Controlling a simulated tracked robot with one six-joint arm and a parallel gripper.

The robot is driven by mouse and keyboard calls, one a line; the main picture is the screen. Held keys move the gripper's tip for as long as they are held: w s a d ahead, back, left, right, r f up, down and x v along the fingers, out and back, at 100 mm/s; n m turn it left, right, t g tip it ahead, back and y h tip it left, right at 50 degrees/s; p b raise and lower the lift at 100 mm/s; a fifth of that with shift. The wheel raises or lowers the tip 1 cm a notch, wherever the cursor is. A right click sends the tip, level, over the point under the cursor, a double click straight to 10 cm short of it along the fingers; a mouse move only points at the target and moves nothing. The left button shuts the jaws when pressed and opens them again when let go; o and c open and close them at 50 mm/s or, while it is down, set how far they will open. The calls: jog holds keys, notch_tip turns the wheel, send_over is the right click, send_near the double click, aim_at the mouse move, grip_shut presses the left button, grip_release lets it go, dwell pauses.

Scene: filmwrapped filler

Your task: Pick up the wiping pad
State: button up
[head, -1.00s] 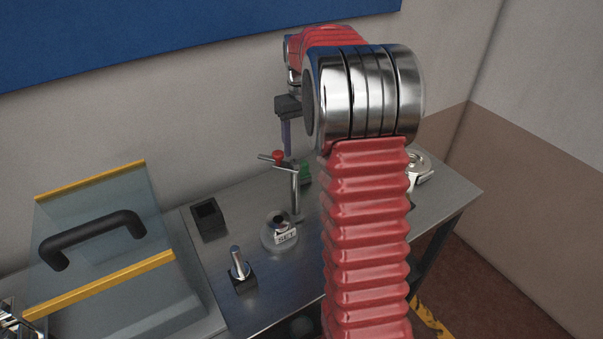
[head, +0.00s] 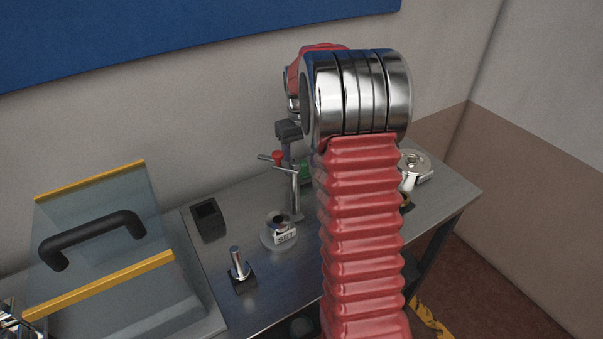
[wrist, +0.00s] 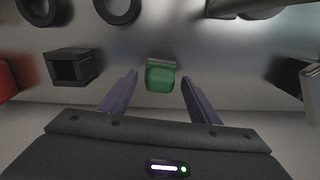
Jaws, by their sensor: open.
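What I take for the wiping pad is a small green block (wrist: 161,78) with a paler edge along its top in the wrist view. It sits centred between my gripper's fingertips (wrist: 158,80), with a gap on each side. The gripper is open and empty, and I cannot tell its height above the pad. In the head view a bit of green (head: 306,171) shows on the bench behind the metal post, partly hidden by my arm. My gripper there (head: 288,150) is above and behind the post, its fingers mostly hidden.
A metal post with a red-knobbed cross handle (head: 295,190) stands close to the green piece. A clear-lidded case (head: 110,265) is at left.

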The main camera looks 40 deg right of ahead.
jog(key=shift+f, duration=0.4)
jog(key=shift+c, duration=0.3)
jog(key=c, duration=1.1)
